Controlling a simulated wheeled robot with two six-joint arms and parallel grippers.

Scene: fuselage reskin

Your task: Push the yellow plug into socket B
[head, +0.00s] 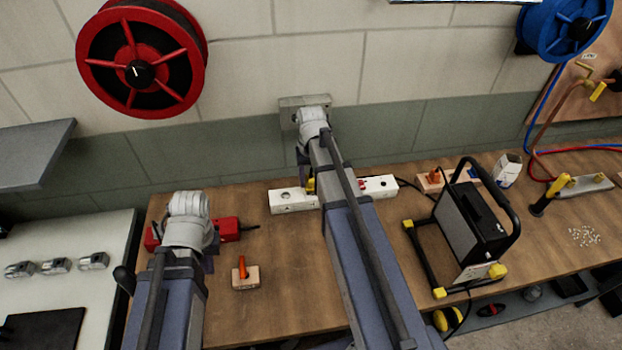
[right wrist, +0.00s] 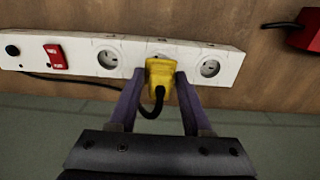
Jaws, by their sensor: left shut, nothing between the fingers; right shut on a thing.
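The white power strip (head: 293,201) lies on the bench by the wall; its middle is hidden behind my right arm. In the right wrist view the strip (right wrist: 85,47) shows a red switch and round sockets in a row. The yellow plug (right wrist: 160,75) covers most of the middle socket; I cannot tell how far it is in. My right gripper (right wrist: 159,82) is shut on the plug, one finger on each side. A bit of the plug (head: 311,185) shows in the head view. My left gripper (head: 208,264) is shut and empty over the bench, its fingers mostly hidden.
A red tool (head: 226,229) lies behind my left gripper. A wooden block with an orange piece (head: 245,276) stands to its right. A framed work light (head: 470,225) stands right of my right arm. A black cable leaves the strip.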

